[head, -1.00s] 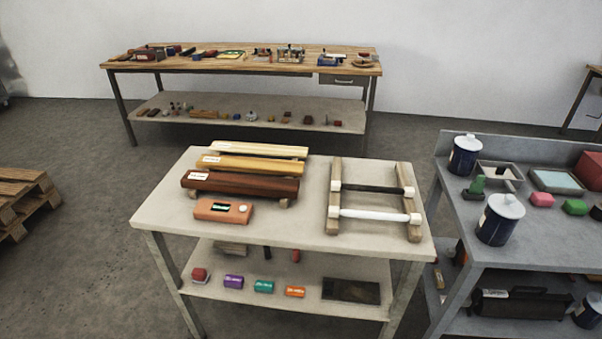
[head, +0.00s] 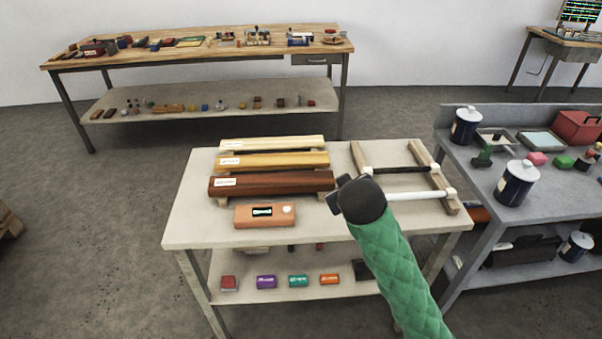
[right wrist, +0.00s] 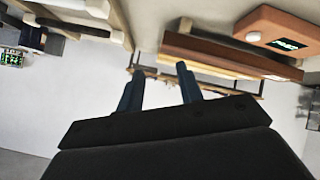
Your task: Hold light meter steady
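The light meter (head: 264,215) is an orange-brown box with a small lit display and a pale round knob. It lies on the front of the pale table, in front of the dark red-brown bar. It also shows upside down at the upper right of the right wrist view (right wrist: 283,33). My right gripper (head: 342,192) is above the table, to the right of the meter and apart from it. In the right wrist view its two fingers (right wrist: 158,76) are spread with nothing between them. My left gripper is not in view.
Three wooden bars (head: 270,184) lie behind the meter. A wooden rack (head: 447,205) with a black and a white roller stands at the table's right. A grey bench (head: 470,215) with blue cans adjoins on the right. The table's front left corner (head: 190,228) is clear.

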